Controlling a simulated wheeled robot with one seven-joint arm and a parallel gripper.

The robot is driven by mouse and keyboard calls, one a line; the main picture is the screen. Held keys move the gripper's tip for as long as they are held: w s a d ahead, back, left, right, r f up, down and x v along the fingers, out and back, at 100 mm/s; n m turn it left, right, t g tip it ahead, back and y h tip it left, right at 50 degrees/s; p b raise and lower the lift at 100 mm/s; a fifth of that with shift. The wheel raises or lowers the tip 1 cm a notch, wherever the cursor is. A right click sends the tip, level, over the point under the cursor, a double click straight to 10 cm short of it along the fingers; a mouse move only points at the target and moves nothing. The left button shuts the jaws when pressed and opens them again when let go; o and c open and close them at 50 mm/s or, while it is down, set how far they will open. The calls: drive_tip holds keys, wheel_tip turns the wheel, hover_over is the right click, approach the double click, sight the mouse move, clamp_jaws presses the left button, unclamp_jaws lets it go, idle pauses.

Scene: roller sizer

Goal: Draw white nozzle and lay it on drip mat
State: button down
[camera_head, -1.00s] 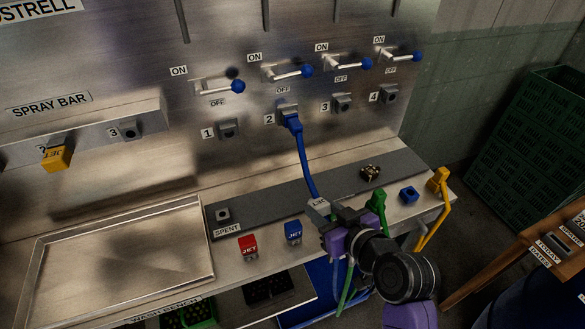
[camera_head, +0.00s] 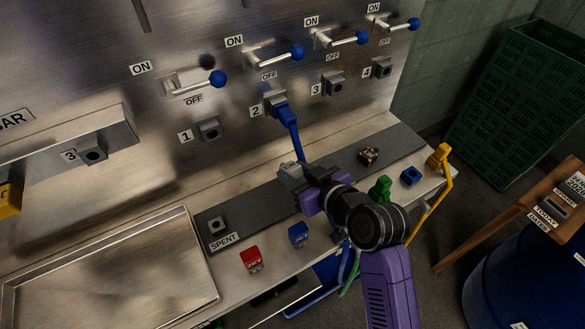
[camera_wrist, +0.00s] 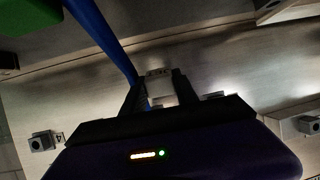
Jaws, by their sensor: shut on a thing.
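My gripper (camera_head: 302,182) is shut on a pale, whitish nozzle block (camera_head: 289,174). It holds the block over or close to the dark grey mat strip (camera_head: 255,205) along the ledge; I cannot tell whether they touch. In the wrist view the pale block (camera_wrist: 159,86) sits between the two fingers of my gripper (camera_wrist: 157,95), dark marks on its face. A grey nozzle (camera_head: 217,225) stands on the strip by the SPENT label, and a dark nozzle (camera_head: 369,155) lies farther right on it.
A blue hose (camera_head: 294,140) hangs from outlet 2 right behind my gripper. Red (camera_head: 251,258) and blue (camera_head: 299,234) JET nozzles stand on the front ledge. A green plug (camera_head: 380,188), blue block (camera_head: 411,175) and yellow plug (camera_head: 438,157) are at right. A metal tray (camera_head: 110,240) lies left.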

drive_tip(key=shift+f+b, duration=2.4)
drive_tip(key=shift+f, duration=0.75)
drive_tip(key=c, duration=0.9)
unclamp_jaws()
drive_tip(key=shift+o, duration=0.2)
drive_tip(key=v, duration=0.6)
drive_tip(key=shift+s+d+r+b, duration=0.1)
drive_tip(key=shift+s+d+b, duration=0.15)
drive_tip(key=shift+b, duration=0.1)
drive_tip(key=shift+s+d+r, duration=0.3)
drive_tip(key=shift+s, duration=0.05)
